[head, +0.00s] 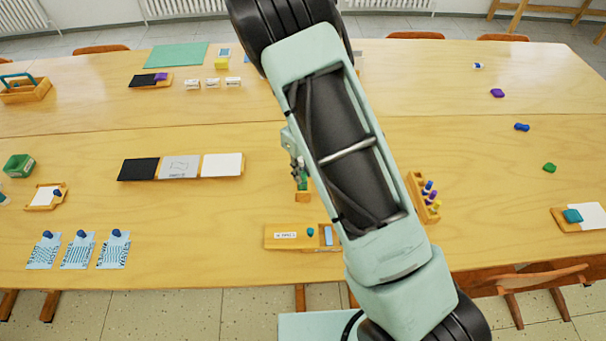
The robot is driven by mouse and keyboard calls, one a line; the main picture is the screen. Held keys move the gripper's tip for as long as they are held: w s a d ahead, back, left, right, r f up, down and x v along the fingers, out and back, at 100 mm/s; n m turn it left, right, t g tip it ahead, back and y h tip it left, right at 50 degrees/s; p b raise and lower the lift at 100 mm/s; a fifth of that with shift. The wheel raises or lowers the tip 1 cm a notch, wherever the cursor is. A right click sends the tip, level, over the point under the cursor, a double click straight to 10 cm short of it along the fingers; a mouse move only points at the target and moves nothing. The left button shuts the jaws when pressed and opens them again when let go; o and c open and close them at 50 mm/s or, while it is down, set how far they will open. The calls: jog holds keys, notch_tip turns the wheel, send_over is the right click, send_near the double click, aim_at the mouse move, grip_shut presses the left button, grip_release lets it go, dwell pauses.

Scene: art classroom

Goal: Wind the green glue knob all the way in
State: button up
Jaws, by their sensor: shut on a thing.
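A small green item (303,183), which I take to be the green glue with its knob, stands in a small wooden holder (303,197) near the middle of the table. My gripper (299,173) is at the top of this green item, partly hidden behind my own arm. It is shut on the green glue knob. The fingertips are tiny in this view, and how far the knob is wound cannot be made out.
A wooden box with a white label (285,236) lies just in front of the holder. A wooden rack of coloured pieces (416,192) stands to the right. A black, grey and white panel strip (180,167) lies left. The table between strip and holder is clear.

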jog(key=n+b, duration=0.1)
jog(key=n, duration=0.3)
jog(key=shift+f, duration=0.1)
jog(key=n+b, duration=0.1)
jog(key=n, duration=0.3)
jog(key=shift+n, duration=0.3)
jog(key=o, duration=1.6)
jog(key=shift+c, duration=0.2)
jog(key=shift+r, duration=0.25)
jog(key=shift+r+p, duration=2.25)
jog(key=shift+r, duration=0.65)
